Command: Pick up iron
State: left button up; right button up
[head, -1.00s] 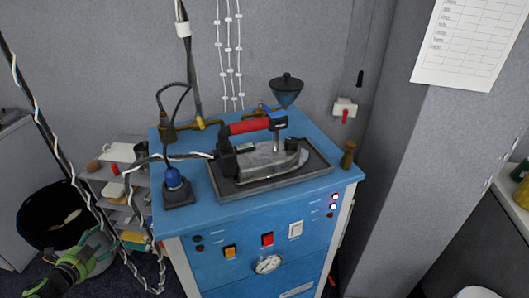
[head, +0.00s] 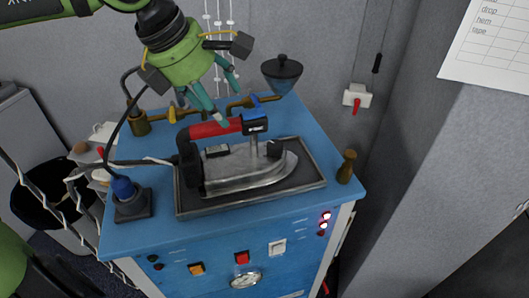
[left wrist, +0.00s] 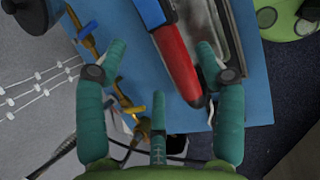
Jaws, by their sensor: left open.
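The iron (head: 240,168) has a grey metal body and a red handle (head: 210,129). It rests flat on a dark tray (head: 310,182) on the blue machine top, its tip to the right. My left gripper (head: 226,103), green with teal fingers, is open and points down just above and behind the handle. In the left wrist view the red handle (left wrist: 174,54) lies below the spread fingers of the left gripper (left wrist: 160,62), nearer the right finger. I see no contact with it. The right gripper is not in view.
A funnel-shaped cup (head: 282,74) and brass valves (head: 138,122) are at the back. A cable runs left from the iron.

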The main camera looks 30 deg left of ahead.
pick_arm(q)
jog(key=shift+s+f, duration=0.15)
jog(key=shift+f, duration=0.15)
notch_tip(320, 180, down, 2)
jog(key=shift+f+p, duration=0.2)
jog(key=shift+p, duration=0.85)
jog(key=x, duration=0.2)
jog(key=shift+w+d+f+p, duration=0.25)
jog(key=shift+w+p, duration=0.05)
jog(key=shift+w, duration=0.05)
jog(key=shift+w+f, duration=0.2)
jog(key=shift+f, duration=0.3)
grip_shut()
jog(key=shift+w+r, duration=0.1)
jog(key=shift+r, duration=0.1)
jog(key=shift+f, duration=0.1)
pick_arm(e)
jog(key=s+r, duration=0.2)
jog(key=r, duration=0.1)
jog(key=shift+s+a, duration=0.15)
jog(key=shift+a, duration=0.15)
